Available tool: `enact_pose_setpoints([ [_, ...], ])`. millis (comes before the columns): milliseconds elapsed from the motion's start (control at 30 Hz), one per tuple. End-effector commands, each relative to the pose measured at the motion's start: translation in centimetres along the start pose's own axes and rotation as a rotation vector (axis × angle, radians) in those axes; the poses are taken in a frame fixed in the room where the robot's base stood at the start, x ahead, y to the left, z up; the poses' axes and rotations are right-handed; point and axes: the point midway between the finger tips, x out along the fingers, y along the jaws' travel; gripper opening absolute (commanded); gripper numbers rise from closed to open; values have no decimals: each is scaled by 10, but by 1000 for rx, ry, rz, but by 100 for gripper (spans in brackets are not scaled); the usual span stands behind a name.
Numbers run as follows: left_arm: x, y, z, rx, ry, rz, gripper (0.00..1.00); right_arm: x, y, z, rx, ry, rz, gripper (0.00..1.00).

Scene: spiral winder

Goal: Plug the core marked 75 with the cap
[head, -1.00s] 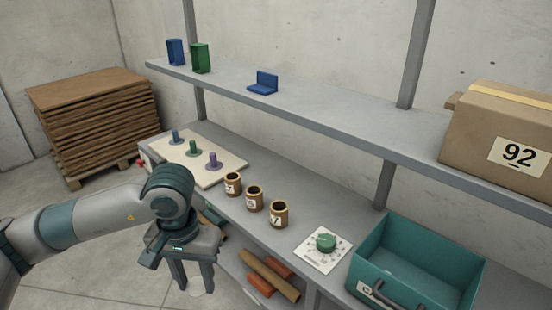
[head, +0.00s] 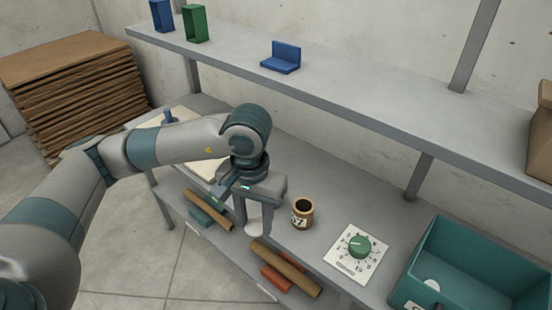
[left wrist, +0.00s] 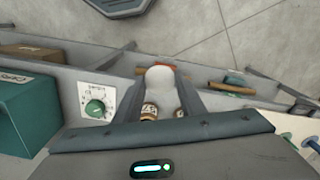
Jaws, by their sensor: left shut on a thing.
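My left gripper (head: 256,222) is shut on a white rounded cap (head: 254,228), held between its fingertips over the front part of the bench. The cap also shows in the left wrist view (left wrist: 160,78), between the fingers. A brown core (head: 303,215) with a dark open top stands upright on the bench, just right of the gripper and apart from it. Its label ends in 7; the first digit is unclear. The other cores are hidden behind the gripper in the head view. The left wrist view shows a labelled core (left wrist: 149,112) and part of another beside the fingers.
A dial panel (head: 357,254) lies right of the core. A teal bin (head: 415,262) with a white disc (head: 432,285) inside stands farther right. A shelf (head: 340,95) runs above the bench. Brown tubes (head: 285,268) lie on the lower level.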

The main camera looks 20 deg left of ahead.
Motion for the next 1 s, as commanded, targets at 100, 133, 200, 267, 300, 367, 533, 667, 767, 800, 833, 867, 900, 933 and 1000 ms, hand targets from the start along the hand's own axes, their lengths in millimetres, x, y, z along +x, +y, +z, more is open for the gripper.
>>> enact_pose_setpoints([
  [100, 0, 0, 0, 0, 0, 0, 16, 0, 1, 2, 0, -2, 1, 31],
  [133, 0, 0, 0, 0, 0, 0, 16, 0, 1, 2, 0, -3, 1, 31],
  [200, 0, 0, 0, 0, 0, 0, 16, 0, 2, 3, -1, -4, 2, 31],
  [267, 0, 0, 0, 0, 0, 0, 16, 0, 3, 4, -1, -4, 3, 31],
  [300, 0, 0, 0, 0, 0, 0, 16, 0, 4, 4, -1, -5, 4, 31],
  [367, 0, 0, 0, -4, 0, 0, 16, 0, 4, 4, -1, -5, 4, 31],
  [533, -1, 0, -1, -62, 0, 2, 16, -3, 5, 4, -1, -5, 5, 31],
  [667, -1, 0, -4, -183, 1, 6, 16, -7, 5, 4, -1, -5, 5, 31],
  [767, -2, 0, -7, -325, 1, 10, 16, -11, 4, 3, -1, -5, 4, 31],
  [800, -2, 0, -9, -393, 0, 12, 16, -12, 4, 3, -1, -5, 4, 31],
  [833, -2, 0, -10, -446, 0, 13, 16, -14, 4, 2, 0, -5, 4, 31],
  [867, -2, 0, -11, -501, -1, 15, 16, -16, 3, 2, 0, -5, 3, 31],
  [900, -2, 0, -13, -578, -1, 17, 16, -18, 2, 2, 0, -5, 2, 31],
  [933, -2, 0, -14, -638, -1, 18, 16, -19, 2, 2, 1, -5, 2, 31],
  [1000, -2, 0, -17, -779, -3, 22, 16, -22, 0, 1, 1, -5, 0, 31],
])
